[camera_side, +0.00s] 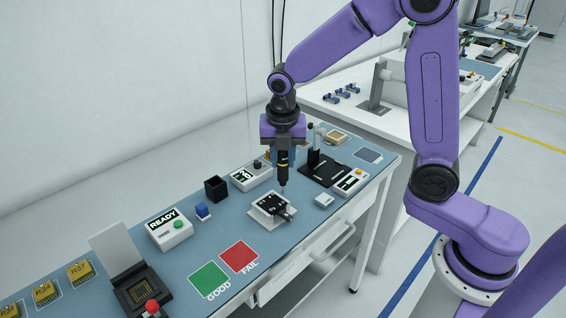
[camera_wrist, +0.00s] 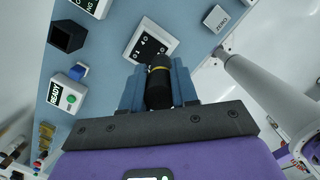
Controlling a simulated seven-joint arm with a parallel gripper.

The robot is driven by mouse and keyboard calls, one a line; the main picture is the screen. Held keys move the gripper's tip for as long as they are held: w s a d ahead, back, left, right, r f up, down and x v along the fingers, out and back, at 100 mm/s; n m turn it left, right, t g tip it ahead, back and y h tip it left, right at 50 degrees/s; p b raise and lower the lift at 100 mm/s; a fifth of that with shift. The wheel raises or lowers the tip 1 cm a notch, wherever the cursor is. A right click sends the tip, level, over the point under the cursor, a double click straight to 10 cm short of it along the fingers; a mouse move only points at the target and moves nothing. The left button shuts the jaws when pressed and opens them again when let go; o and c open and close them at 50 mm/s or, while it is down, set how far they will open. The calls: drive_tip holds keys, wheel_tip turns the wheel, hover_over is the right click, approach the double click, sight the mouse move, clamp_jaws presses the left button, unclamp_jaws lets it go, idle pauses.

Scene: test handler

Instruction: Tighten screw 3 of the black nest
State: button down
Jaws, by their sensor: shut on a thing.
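The black nest (camera_side: 272,204) sits on a white base plate on the blue bench top. It also shows in the wrist view (camera_wrist: 151,46), with several small light marks on its face; I cannot tell which is screw 3. My gripper (camera_side: 284,147) is shut on a black screwdriver with a yellow band (camera_side: 283,170). The screwdriver points down, its tip close over the far right part of the nest; I cannot tell whether it touches. In the wrist view the blue-grey fingers flank the screwdriver (camera_wrist: 159,88), which hides its own tip.
A black stand (camera_side: 322,170) and a white box with a display (camera_side: 350,182) are right of the nest. A black open box (camera_side: 216,188) and the READY box (camera_side: 170,228) are left. Green (camera_side: 210,279) and red (camera_side: 239,256) pads lie in front, clear.

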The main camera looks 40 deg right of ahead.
drive_tip(key=shift+r, duration=0.4)
